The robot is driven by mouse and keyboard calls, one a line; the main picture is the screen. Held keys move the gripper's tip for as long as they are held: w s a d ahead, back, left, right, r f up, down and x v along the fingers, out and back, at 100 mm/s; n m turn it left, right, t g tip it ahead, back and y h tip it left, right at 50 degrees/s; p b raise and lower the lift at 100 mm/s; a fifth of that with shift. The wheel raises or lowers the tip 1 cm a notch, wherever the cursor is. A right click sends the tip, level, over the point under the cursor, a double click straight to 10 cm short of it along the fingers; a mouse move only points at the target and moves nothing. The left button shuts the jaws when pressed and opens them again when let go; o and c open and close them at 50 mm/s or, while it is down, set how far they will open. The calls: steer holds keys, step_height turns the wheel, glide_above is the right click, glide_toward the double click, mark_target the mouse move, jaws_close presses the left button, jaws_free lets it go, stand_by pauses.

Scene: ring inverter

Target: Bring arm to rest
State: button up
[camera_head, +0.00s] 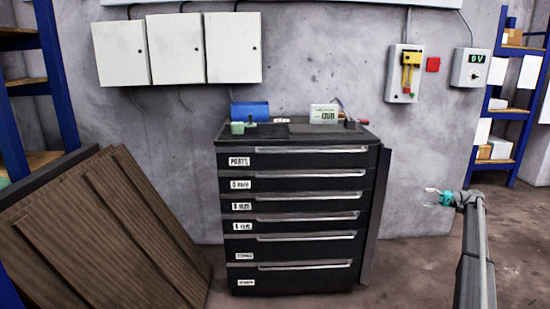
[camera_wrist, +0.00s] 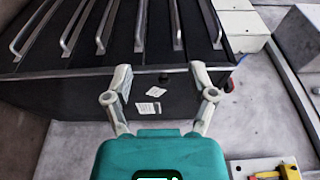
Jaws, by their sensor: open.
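My arm (camera_head: 475,245) rises at the right of the head view, in front of the bare wall and floor right of the black drawer cabinet (camera_head: 300,195). My gripper (camera_head: 430,197) is at its upper end and points left toward the cabinet, apart from it. In the wrist view my gripper (camera_wrist: 160,72) is open, with two pale fingers spread and nothing between them. The cabinet's dark side and drawer handles (camera_wrist: 140,30) show beyond the fingers, turned sideways.
A blue cylinder (camera_head: 250,111) and small items lie on the cabinet top. White wall boxes (camera_head: 233,48), a yellow switch (camera_head: 410,70) and a red button (camera_head: 433,64) hang on the wall. Brown panels (camera_head: 110,230) lean at left. Shelving (camera_head: 510,110) stands at right.

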steer(key=s+a+f+g+h, duration=0.15)
steer(key=s+a+f, duration=0.3)
steer(key=a, duration=0.65)
steer(key=s+a+f+h, duration=0.3)
steer(key=s+a, duration=0.3)
steer(key=a, duration=0.4)
steer(key=s+a+f+g+h, duration=0.1)
steer(key=s+a+f+h, duration=0.3)
steer(key=a, duration=0.7)
steer(key=s+a+f+n+h, duration=0.1)
steer(key=s+a+f+h, duration=0.2)
steer(key=s, duration=0.7)
steer(key=s+a+f+h, duration=0.25)
steer(key=s+a, duration=0.25)
steer(key=s, duration=0.5)
steer(key=s+a+f+n+h, duration=0.15)
steer(key=s+a+h, duration=0.3)
steer(key=s, duration=0.45)
step_height(320, 180, up, 37)
steer(key=p, duration=3.7)
steer(key=shift+s+g+y, duration=0.15)
steer(key=shift+g+y, duration=0.2)
steer(key=shift+c, duration=0.3)
